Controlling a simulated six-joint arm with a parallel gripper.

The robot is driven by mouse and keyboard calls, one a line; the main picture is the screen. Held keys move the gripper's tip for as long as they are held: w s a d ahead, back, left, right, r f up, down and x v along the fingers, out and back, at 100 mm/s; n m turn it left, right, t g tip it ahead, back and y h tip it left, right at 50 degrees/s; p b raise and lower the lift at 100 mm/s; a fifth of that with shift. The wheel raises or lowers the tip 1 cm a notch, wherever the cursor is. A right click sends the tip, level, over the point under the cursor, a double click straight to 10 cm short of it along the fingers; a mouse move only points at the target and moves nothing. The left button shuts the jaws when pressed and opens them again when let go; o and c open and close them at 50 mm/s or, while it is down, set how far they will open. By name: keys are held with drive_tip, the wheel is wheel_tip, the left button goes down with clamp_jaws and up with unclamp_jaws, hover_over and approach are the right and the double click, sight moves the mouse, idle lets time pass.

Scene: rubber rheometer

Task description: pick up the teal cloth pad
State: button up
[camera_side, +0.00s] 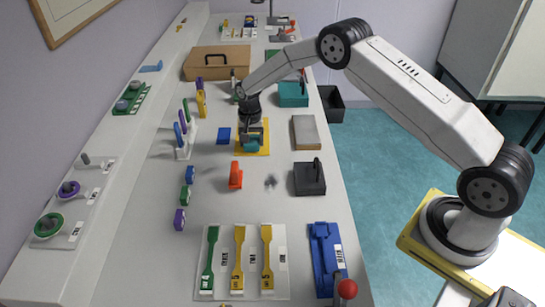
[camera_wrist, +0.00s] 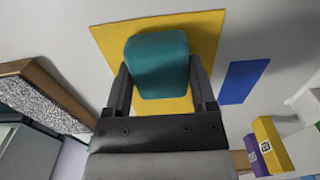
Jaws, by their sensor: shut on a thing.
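The teal cloth pad (camera_wrist: 158,62) is a rounded block between the two fingers of my gripper (camera_wrist: 160,88) in the wrist view. My gripper is shut on it, one finger against each side. In the side view my gripper (camera_side: 252,138) points down over the yellow mat (camera_side: 266,134), with the pad (camera_side: 250,146) showing at its fingertips. The yellow mat also shows behind the pad in the wrist view (camera_wrist: 208,30). I cannot tell whether the pad touches the mat or is a little above it.
A blue flat piece (camera_side: 223,136) lies left of the mat, and a grey-topped block (camera_side: 305,132) lies right. An orange object (camera_side: 236,175) and a black block with a handle (camera_side: 309,178) stand nearer. A rack with coloured pieces (camera_side: 184,140) stands left. The bench between has bare patches.

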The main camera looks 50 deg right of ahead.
sight(251, 139)
drive_tip(key=shift+r, duration=0.55)
wheel_tip(251, 139, up, 2)
drive_tip(key=s+r, duration=0.9)
drive_tip(key=s, duration=0.5)
drive_tip(key=shift+a+r, duration=0.3)
drive_tip(key=shift+a, duration=0.05)
